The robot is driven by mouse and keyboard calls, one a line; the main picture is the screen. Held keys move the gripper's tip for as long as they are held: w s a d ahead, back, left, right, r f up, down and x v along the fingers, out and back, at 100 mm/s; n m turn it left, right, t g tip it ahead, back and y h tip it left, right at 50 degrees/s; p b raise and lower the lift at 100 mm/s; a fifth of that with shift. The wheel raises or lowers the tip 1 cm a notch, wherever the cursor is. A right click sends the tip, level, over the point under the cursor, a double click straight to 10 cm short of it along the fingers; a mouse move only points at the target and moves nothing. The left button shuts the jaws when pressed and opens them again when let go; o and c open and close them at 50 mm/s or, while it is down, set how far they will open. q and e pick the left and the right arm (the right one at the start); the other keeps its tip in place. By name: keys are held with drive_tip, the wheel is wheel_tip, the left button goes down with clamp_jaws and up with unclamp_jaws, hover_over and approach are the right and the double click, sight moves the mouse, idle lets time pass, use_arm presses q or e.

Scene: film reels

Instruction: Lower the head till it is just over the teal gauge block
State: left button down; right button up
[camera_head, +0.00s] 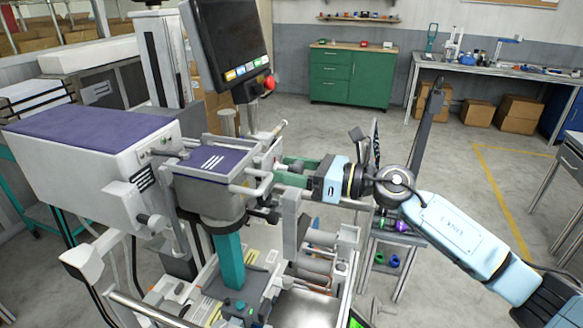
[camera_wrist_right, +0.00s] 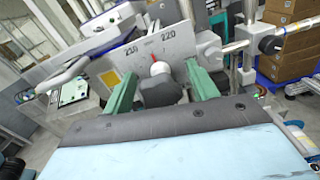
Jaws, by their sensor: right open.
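The machine head (camera_head: 208,168), a grey box with a purple top, stands over the teal gauge block (camera_head: 229,262). The block is upright, and the head's underside hides its upper end, so I cannot tell the gap. My right gripper (camera_head: 284,166) is at the head's right side. In the right wrist view its green fingers (camera_wrist_right: 160,76) are open on either side of a dark knob (camera_wrist_right: 160,90). I cannot tell whether they touch it. Behind the knob a scale plate (camera_wrist_right: 145,50) reads 210 and 220, with a red pointer (camera_wrist_right: 153,58) between them. My left gripper is not in view.
A monitor (camera_head: 228,45) with a red button (camera_head: 270,82) stands above and behind the head. A long purple-topped housing (camera_head: 85,130) is on the left. A green cabinet (camera_head: 352,75) and a workbench (camera_head: 490,68) stand at the back. Open floor lies between.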

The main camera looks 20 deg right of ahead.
drive_tip(key=shift+c, duration=1.1)
drive_tip(key=c, duration=0.8)
drive_tip(key=shift+o, duration=0.2)
drive_tip(key=n+b, duration=0.4)
drive_tip(key=b, duration=0.2)
drive_tip(key=shift+f, duration=0.15)
drive_tip(key=shift+r+n+b, duration=0.25)
drive_tip(key=shift+n+b, duration=0.3)
drive_tip(key=shift+n, duration=0.25)
drive_tip(key=shift+r, duration=0.1)
drive_tip(key=o, duration=1)
